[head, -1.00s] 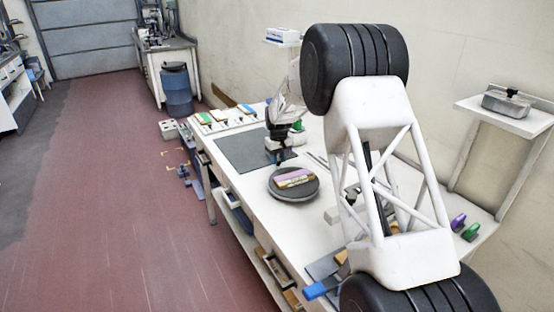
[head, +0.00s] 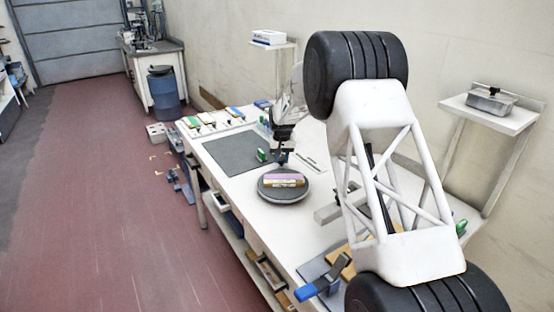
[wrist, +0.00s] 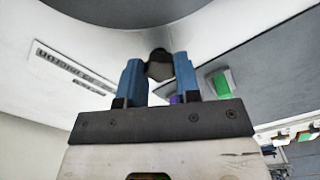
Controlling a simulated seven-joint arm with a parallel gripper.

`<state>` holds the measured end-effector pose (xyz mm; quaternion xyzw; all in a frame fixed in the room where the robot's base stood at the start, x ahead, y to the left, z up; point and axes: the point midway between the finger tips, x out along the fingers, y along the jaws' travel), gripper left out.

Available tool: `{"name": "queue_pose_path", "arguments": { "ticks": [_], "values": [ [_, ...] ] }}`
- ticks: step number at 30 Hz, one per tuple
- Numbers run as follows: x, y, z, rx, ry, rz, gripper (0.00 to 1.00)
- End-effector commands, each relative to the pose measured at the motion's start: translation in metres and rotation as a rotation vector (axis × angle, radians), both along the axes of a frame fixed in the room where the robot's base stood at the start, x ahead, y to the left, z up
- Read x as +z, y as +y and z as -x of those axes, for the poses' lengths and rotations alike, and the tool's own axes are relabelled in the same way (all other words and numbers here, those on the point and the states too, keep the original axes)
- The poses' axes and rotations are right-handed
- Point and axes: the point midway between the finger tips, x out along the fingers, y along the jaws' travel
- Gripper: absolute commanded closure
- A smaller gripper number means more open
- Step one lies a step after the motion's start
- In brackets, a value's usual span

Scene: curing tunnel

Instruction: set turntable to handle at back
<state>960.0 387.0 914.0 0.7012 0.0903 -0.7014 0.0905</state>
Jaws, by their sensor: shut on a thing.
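The turntable (head: 284,196) is a dark round disc on the white bench. A block with purple and tan strips (head: 285,181) lies on it. My gripper (head: 281,160) is at the disc's far edge in the head view. In the wrist view its blue fingers (wrist: 158,75) are shut on a dark knob, the turntable handle (wrist: 159,64). The dark disc edge (wrist: 130,10) curves along the top of that view. The handle is too small to make out in the head view.
A grey mat (head: 235,152) lies beyond the turntable, with a small green block (head: 262,155) on it. Several coloured pieces lie along the bench's far end. A blue-handled tool (head: 318,284) lies at the near edge. A wall shelf (head: 490,115) holds a metal box.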

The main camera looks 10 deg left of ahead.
Motion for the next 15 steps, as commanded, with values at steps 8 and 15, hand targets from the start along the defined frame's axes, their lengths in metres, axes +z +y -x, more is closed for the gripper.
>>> {"name": "queue_pose_path", "arguments": {
  "ticks": [8, 15],
  "values": [
    [0.001, -0.019, -0.004, -0.139, -0.001, 0.0, 1.0],
    [0.001, -0.034, -0.004, -0.259, -0.001, 0.0, 1.0]
  ]
}}
